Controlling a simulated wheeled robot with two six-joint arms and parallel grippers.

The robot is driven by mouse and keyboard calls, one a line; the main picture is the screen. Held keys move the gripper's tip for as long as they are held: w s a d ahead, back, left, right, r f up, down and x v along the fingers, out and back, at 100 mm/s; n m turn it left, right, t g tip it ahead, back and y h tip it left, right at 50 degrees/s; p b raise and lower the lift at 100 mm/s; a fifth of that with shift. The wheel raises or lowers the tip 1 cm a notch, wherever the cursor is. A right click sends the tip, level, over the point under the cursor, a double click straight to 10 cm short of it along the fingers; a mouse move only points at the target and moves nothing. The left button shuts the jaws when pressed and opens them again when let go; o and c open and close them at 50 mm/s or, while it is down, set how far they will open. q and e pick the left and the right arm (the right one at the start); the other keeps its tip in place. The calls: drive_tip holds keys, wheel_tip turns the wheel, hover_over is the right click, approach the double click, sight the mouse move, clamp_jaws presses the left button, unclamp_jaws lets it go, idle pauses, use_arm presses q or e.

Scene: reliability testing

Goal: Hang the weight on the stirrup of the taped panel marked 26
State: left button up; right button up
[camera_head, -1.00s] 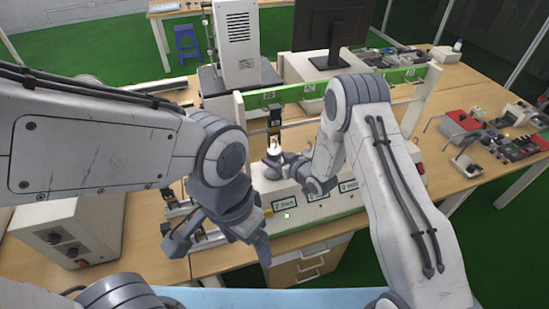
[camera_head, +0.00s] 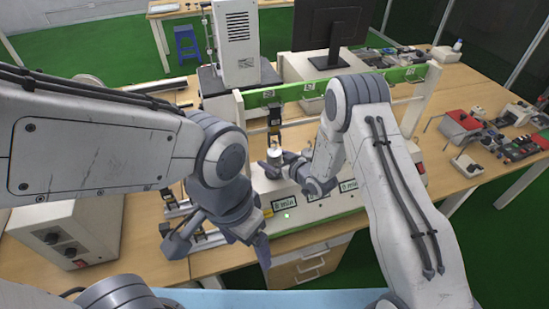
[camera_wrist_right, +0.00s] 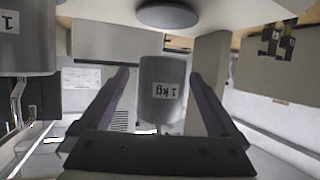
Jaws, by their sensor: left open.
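A grey cylindrical weight labelled 1 kg (camera_wrist_right: 153,108) shows between the fingers of my right gripper (camera_wrist_right: 160,78) in the wrist view. Whether both fingers press on it is unclear. In the head view my right gripper (camera_head: 283,172) is beside a small pale part below a dark hanging panel fixture (camera_head: 274,122), partly behind my right arm. The marking on the fixture is too small to read as 26, and the stirrup cannot be made out. My left gripper (camera_head: 216,246) is open and empty at the bench's front edge.
A white frame with a green top bar (camera_head: 260,97) crosses the bench above a white base with framed labels (camera_head: 285,202). A grey control box (camera_head: 70,232) stands at left, a monitor behind. Another labelled grey weight (camera_wrist_right: 28,38) with a hook shows in the wrist view.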

drive_tip(key=shift+s+d+r, duration=0.1)
drive_tip(key=shift+s+d, duration=0.15)
drive_tip(key=shift+d, duration=0.05)
drive_tip(key=b+v, duration=0.3)
drive_tip(key=v, duration=0.6)
drive_tip(key=s+r+g+h, duration=0.2)
drive_tip(key=s+r+g, duration=0.1)
drive_tip(key=s, duration=0.7)
drive_tip(key=s+r+g+h, duration=0.2)
drive_tip(key=s+r+g, duration=0.2)
drive_tip(key=s, duration=0.7)
drive_tip(key=s+r+g+h, duration=0.3)
drive_tip(key=s+r, duration=0.3)
drive_tip(key=s, duration=0.5)
drive_tip(key=shift+s+a+g+b, duration=0.2)
drive_tip(key=shift+a+g+b, duration=0.05)
drive_tip(key=shift+g+b, duration=0.15)
